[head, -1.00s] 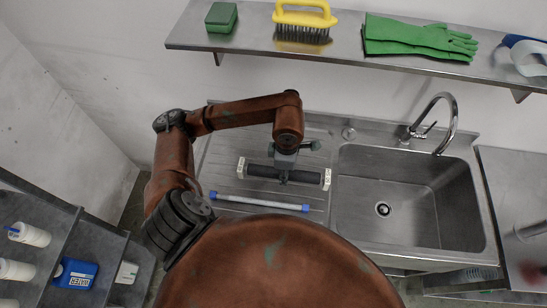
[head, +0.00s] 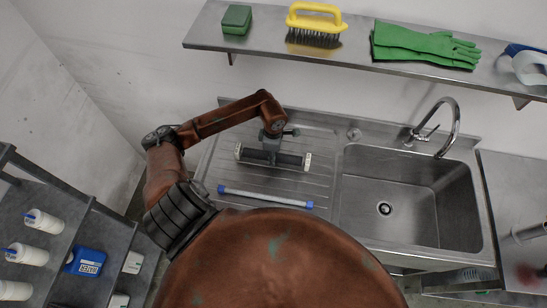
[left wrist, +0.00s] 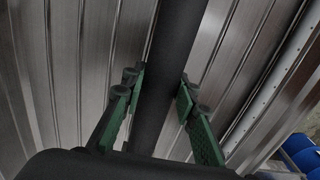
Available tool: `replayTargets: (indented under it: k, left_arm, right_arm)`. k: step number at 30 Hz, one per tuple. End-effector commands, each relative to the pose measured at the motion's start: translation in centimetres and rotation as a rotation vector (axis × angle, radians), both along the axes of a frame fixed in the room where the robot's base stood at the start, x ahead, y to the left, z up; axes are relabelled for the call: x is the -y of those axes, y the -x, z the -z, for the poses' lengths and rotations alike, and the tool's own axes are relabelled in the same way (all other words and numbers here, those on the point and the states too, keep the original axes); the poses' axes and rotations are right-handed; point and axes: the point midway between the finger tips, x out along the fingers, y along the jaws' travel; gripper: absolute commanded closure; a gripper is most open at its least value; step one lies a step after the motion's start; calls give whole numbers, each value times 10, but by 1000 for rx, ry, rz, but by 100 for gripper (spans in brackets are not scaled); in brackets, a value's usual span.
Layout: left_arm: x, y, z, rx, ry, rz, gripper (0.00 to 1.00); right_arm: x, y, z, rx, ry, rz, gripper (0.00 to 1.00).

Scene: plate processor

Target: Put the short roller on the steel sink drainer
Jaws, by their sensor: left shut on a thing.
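The short roller (head: 288,160) is a dark bar with pale end pieces. It lies crosswise over the ribbed steel sink drainer (head: 318,142), left of the basin. My left gripper (head: 271,147) reaches it from above and is shut on its middle. In the left wrist view the dark roller (left wrist: 172,70) runs between the green-padded fingers (left wrist: 160,105), with drainer ribs behind it. I cannot tell whether the roller touches the drainer. My right gripper is not in view.
A longer grey bar with blue ends (head: 265,198) lies on the drainer's front part. The sink basin (head: 410,205) and tap (head: 455,125) are to the right. A wall shelf (head: 265,43) holds a sponge, brush and gloves. Shelves with bottles stand at left.

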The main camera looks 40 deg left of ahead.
Motion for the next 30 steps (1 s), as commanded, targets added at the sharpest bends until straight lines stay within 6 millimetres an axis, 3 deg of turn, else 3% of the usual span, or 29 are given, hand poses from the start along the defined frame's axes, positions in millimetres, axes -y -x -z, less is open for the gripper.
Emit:
replayTargets:
  k: [6, 16, 17, 24, 30]
  left_arm:
    - [1, -1, 16, 2, 2, 0, 100]
    - [1, -1, 20, 3, 1, 1, 100]
    - [1, 0, 20, 0, 1, 1, 72]
    - [1, 0, 19, 0, 1, 1, 56]
    - [1, 0, 19, 0, 1, 0, 55]
  right_arm:
    - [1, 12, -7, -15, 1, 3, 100]
    - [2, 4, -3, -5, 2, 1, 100]
    - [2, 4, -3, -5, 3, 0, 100]
    - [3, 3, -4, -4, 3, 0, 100]
    - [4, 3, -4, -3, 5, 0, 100]
